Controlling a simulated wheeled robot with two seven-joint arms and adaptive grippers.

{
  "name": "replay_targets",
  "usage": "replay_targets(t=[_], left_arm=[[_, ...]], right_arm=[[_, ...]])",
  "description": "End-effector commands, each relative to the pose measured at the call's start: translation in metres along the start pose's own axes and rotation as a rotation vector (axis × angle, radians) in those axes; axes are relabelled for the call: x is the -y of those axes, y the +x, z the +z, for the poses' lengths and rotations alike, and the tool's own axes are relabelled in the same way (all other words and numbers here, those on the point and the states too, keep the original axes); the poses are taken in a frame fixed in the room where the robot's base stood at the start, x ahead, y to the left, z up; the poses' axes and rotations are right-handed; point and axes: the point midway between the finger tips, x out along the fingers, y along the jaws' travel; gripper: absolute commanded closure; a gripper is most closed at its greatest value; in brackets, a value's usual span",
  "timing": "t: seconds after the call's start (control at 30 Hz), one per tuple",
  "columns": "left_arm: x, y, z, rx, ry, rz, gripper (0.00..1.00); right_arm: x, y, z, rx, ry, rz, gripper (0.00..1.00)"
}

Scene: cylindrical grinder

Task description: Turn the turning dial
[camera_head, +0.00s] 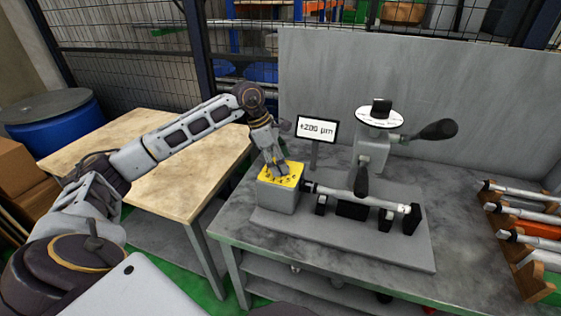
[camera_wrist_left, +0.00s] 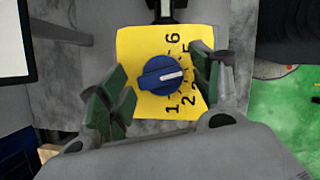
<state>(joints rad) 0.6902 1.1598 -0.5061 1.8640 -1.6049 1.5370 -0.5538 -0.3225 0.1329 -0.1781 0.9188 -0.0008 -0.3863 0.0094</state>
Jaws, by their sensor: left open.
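The turning dial (camera_wrist_left: 164,76) is a blue round knob with a white pointer line, on a yellow numbered plate (camera_wrist_left: 135,48). In the left wrist view its pointer lies toward the right side of the plate, near the numbers. In the head view the yellow plate (camera_head: 292,172) tops a grey box, and my gripper hides the knob. My left gripper (camera_head: 278,172) is directly above the plate, pointing down. In the left wrist view its green-padded fingers (camera_wrist_left: 158,88) are open, one on each side of the knob, with visible gaps. My right gripper is not in view.
The grinder (camera_head: 372,150) with its black handles stands right of the dial box. A display (camera_head: 317,129) behind the box reads +200 µm. Shafts rest in wooden racks (camera_head: 524,262) at the right. A wooden table (camera_head: 150,160) stands at the left.

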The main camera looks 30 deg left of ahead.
Motion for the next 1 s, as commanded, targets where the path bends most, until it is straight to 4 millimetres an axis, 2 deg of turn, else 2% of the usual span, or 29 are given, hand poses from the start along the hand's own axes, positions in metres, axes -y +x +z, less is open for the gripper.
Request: replay_targets(t=[0.27, 0.8, 1.0], left_arm=[[0.000, -0.025, 0.000, 0.000, 0.000, 0.002, 0.36], [-0.001, -0.101, 0.000, 0.001, 0.000, 0.002, 0.36], [0.000, -0.115, 0.000, 0.000, 0.000, 0.000, 0.36]], right_arm=[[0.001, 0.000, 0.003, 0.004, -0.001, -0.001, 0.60], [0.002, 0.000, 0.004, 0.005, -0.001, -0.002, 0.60], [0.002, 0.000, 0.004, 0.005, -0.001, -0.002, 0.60]])
